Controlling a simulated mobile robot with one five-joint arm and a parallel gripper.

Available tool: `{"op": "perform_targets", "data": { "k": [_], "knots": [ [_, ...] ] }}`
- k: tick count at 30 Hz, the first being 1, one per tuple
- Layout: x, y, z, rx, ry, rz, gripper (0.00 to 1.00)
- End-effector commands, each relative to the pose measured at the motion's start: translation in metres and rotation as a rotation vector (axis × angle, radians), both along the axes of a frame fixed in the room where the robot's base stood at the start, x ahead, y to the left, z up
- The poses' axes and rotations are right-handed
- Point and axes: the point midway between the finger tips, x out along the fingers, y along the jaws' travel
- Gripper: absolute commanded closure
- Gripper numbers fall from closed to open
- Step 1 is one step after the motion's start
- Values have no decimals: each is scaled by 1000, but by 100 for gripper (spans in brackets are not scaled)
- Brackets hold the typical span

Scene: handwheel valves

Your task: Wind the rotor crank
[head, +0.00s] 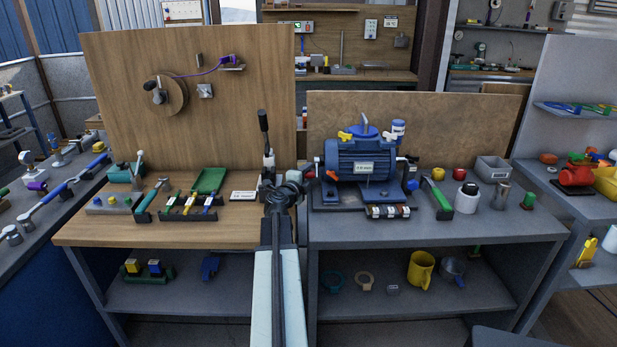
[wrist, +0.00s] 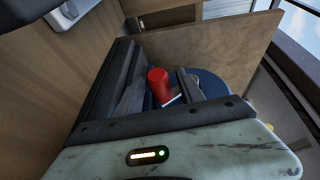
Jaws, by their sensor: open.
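The blue motor (head: 356,160) stands on the right bench, with a blue round end (wrist: 212,88) in the wrist view. The crank's red upright handle (wrist: 158,82) shows in front of that end. In the head view only a small red bit (head: 333,176) shows at the motor's left side; the rest of the crank is hidden or too small to tell. My gripper (head: 304,182) is at the motor's left side. In the wrist view my gripper (wrist: 160,98) is open, with the red handle in view between its dark fingers. I cannot tell whether they touch it.
A wooden panel (head: 190,100) with a round wheel (head: 164,95) stands behind the left bench. A lever with a black grip (head: 264,130) rises close to the left of my gripper. A terminal block (head: 388,211) sits in front of the motor.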

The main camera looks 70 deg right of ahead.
Motion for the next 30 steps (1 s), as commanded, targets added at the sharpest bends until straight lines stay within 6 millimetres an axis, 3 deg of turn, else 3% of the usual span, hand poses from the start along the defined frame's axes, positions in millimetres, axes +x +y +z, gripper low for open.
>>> {"op": "perform_targets", "data": {
  "k": [6, 11, 20, 30],
  "knots": [
    [0, -1, 0, 0, 0, 0, 55],
    [-1, -1, 0, 0, 0, 0, 99],
    [-1, -5, -9, -61, -21, -5, 100],
    [0, -6, -3, -121, -49, -1, 100]
  ]
}}
